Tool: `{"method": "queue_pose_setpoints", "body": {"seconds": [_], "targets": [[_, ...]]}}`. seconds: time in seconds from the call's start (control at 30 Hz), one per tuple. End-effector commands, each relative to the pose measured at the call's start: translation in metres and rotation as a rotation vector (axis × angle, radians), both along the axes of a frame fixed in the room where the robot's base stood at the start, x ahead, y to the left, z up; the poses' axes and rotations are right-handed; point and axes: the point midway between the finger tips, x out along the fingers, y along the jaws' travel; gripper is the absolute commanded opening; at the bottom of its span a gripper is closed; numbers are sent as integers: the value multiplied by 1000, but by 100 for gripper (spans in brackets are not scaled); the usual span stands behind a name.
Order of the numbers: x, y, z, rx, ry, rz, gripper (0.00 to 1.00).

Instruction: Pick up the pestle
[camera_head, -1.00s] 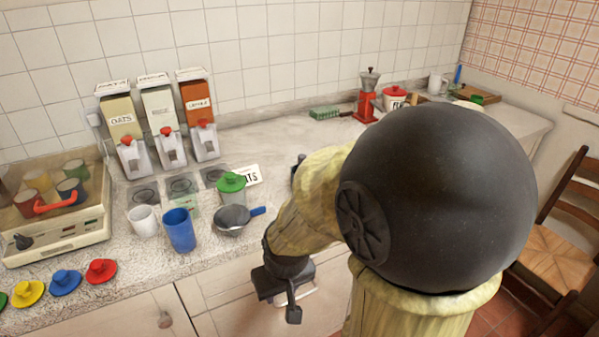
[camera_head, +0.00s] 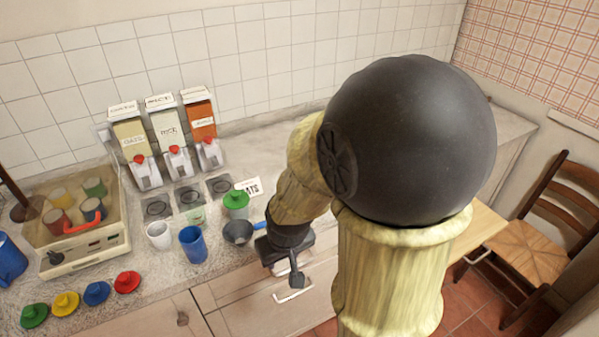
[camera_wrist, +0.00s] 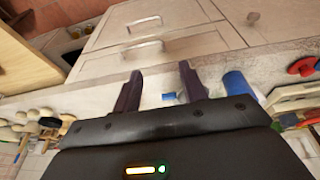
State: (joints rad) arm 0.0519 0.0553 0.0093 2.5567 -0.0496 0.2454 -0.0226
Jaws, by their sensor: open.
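I cannot make out a pestle in either view; my arm hides much of the counter's right part in the head view. My gripper (camera_head: 288,267) hangs in front of the counter's front edge, right of the grey sieve. In the wrist view its two dark fingers (camera_wrist: 160,88) are apart, with nothing gripped between them. Beyond the fingers show the counter edge and drawer fronts.
The counter (camera_head: 150,290) holds a blue cup (camera_head: 193,245), a white cup (camera_head: 159,235), a sieve (camera_head: 238,233), a green-lidded jar (camera_head: 236,203) and several coloured lids. Three dispensers (camera_head: 167,130) stand behind. A chair (camera_head: 540,250) stands at right.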

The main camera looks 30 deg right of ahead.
Motion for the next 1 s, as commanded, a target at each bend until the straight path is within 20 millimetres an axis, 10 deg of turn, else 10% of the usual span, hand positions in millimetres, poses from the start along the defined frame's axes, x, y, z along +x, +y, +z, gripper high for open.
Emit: {"method": "queue_pose_setpoints", "body": {"seconds": [0.2,0.63,1.0], "targets": [[32,-30,25,-45,-90,49,42],[94,-94,-29,-57,-417,218,42],[103,-133,-50,49,-895,214,42]]}}
